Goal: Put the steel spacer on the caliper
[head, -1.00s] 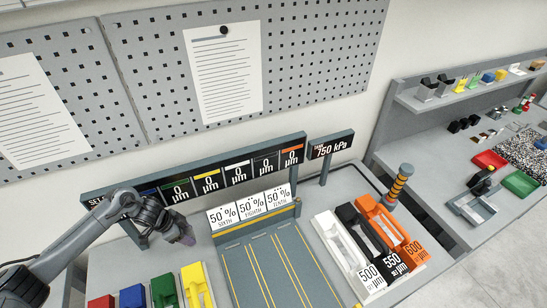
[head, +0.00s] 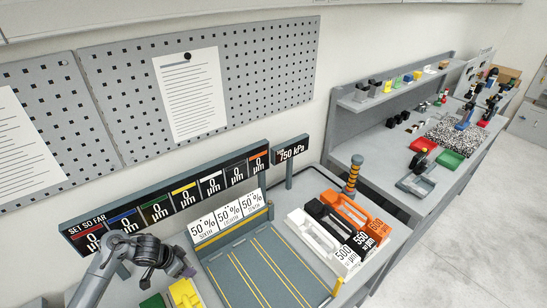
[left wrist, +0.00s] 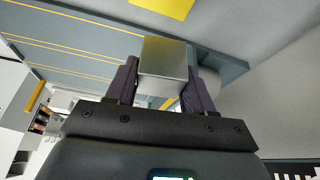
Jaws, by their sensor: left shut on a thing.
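My left gripper (head: 180,268) is low at the left in the head view, in front of the numbered display and left of the grey yellow-lined plate. In the left wrist view its two dark purple fingers (left wrist: 161,78) are shut on a bright metal block, which looks like the steel spacer (left wrist: 163,57). The block is held between the fingertips; in the head view it cannot be made out. I cannot pick out the caliper in either view. My right gripper is not in view.
The grey plate with yellow lines (head: 252,270) lies beside the gripper. White (head: 312,232), black (head: 335,226) and orange (head: 350,211) trays stand to its right. A striped post (head: 353,175) rises behind them. A second bench with red and green trays (head: 449,160) stands farther right.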

